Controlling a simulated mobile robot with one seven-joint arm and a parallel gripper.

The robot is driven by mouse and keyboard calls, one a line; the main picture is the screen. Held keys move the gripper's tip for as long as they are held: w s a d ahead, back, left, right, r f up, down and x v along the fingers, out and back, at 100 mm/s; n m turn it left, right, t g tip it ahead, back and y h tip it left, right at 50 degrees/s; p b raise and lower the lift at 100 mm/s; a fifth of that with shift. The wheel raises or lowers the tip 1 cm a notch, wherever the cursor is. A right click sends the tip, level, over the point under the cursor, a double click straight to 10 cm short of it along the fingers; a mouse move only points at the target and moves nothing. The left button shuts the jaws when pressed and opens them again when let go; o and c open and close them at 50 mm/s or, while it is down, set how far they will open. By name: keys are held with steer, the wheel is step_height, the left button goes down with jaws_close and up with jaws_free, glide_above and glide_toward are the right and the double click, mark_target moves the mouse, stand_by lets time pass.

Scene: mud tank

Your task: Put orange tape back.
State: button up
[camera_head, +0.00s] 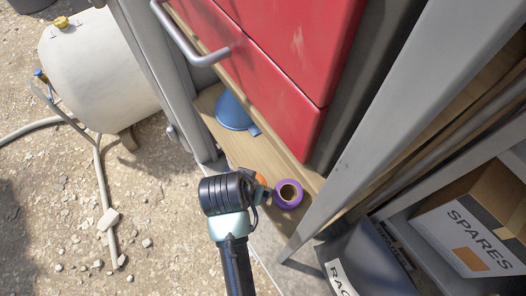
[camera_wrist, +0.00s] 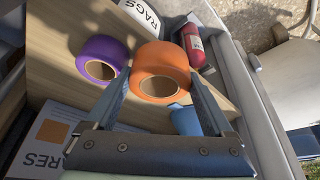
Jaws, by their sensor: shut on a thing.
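The orange tape (camera_wrist: 160,66) is a thick roll held between the two fingers of my gripper (camera_wrist: 160,78) in the wrist view. In the head view only a small part of the orange tape (camera_head: 261,179) shows, because my gripper (camera_head: 257,189) and wrist hide the rest. The purple tape (camera_head: 289,193) sits on the wooden shelf (camera_head: 243,151) just right of my gripper. The purple tape (camera_wrist: 102,58) also shows left of the orange roll in the wrist view, very close to it. I cannot tell whether the orange tape touches the shelf.
A blue funnel (camera_head: 235,114) stands farther back on the shelf, under a red drawer cabinet (camera_head: 285,60). A grey post (camera_head: 385,110) rises right of the shelf. A SPARES box (camera_head: 475,225) and a dark RAGS bin (camera_head: 365,268) are at lower right. A pale tank (camera_head: 95,65) stands left.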

steer(key=w+d, duration=0.1)
steer(key=w, duration=0.2)
steer(key=w+d+p, duration=0.1)
steer(key=w, duration=0.2)
steer(key=w+d, duration=0.1)
steer(key=w, duration=0.2)
steer(key=shift+p, duration=0.3)
steer(key=shift+w+f+p, duration=0.1)
steer(key=shift+f+p, duration=0.35)
steer(key=shift+f, duration=1.35)
steer(key=o, duration=1.3)
steer(key=shift+f, duration=0.1)
steer(key=v, duration=1.2)
